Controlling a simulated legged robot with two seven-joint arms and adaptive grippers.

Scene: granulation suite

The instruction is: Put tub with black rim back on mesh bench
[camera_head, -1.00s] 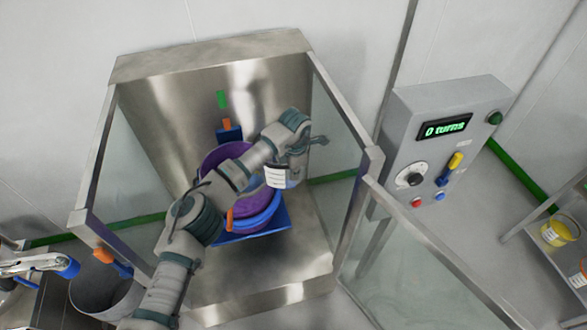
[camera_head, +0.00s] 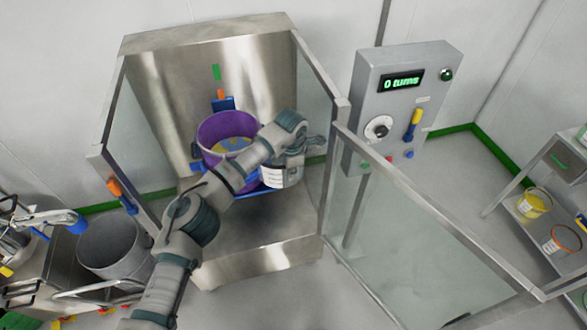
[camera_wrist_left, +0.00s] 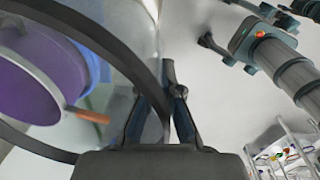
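My left gripper (camera_head: 312,145) reaches across the front of the steel cabinet. In the left wrist view it (camera_wrist_left: 168,95) is closed on the rim of a clear tub with a black rim (camera_wrist_left: 112,42). In the head view, part of this tub with a white label (camera_head: 272,177) shows below the wrist, in front of the purple drum; my arm hides the rest. At right stands a metal bench with shelves (camera_head: 548,160), partly cut off; I cannot tell whether its top is mesh. My right gripper cannot be made out in either view.
A purple drum (camera_head: 206,132) with yellow contents sits in the cabinet (camera_head: 215,250). Its glass door (camera_head: 425,235) stands open at right. A grey control box (camera_head: 400,95) reads "0 turns". A yellow tub (camera_head: 533,204) and an orange-rimmed tub (camera_head: 563,240) stand on the lower shelf.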

